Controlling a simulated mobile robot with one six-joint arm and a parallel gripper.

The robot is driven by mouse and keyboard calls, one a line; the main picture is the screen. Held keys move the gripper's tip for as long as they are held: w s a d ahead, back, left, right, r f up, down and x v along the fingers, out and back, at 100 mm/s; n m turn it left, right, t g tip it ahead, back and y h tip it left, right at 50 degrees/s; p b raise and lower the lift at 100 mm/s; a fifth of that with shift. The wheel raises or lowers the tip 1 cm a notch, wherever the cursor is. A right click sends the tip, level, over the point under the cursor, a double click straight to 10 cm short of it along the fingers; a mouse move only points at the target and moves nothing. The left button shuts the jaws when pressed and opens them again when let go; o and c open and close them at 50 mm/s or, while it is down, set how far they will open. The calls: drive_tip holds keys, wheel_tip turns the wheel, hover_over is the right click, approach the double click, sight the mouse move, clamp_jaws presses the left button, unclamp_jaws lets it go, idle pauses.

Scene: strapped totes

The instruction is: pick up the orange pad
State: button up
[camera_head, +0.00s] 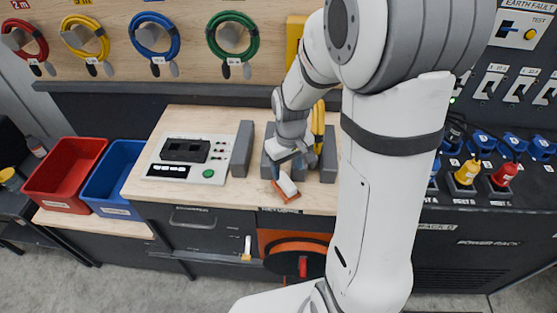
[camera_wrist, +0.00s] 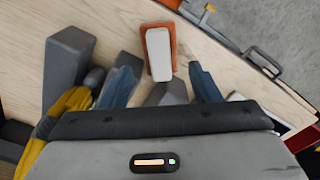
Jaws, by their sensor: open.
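The orange pad (camera_head: 277,192) lies near the front edge of the wooden bench, with a white block-like part on top of it. In the wrist view the orange pad (camera_wrist: 173,42) is at top centre, its orange showing around the white part. My gripper (camera_head: 291,165) is just behind the pad in the head view. In the wrist view my gripper (camera_wrist: 160,68) has its two blue fingers spread apart. The pad's near end shows between and beyond the fingertips. Nothing is held between them. The height gap to the pad is hard to tell.
Grey blocks (camera_head: 242,149) stand upright on the bench, some close around my gripper. A yellow cable (camera_wrist: 65,115) hangs beside it. A control panel (camera_head: 187,157) sits to the left. Red (camera_head: 65,172) and blue (camera_head: 113,175) bins stand further left.

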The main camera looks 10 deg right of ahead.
sight(287, 183)
drive_tip(key=shift+w+f, duration=0.25)
drive_tip(key=shift+f, duration=0.5)
drive_tip(key=shift+w+f+p, duration=0.1)
drive_tip(key=shift+f+p, duration=0.8)
drive_tip(key=shift+f, duration=2.95)
drive_tip(key=shift+c, duration=0.6)
drive_tip(key=c, duration=0.6)
drive_tip(key=shift+r, duration=0.1)
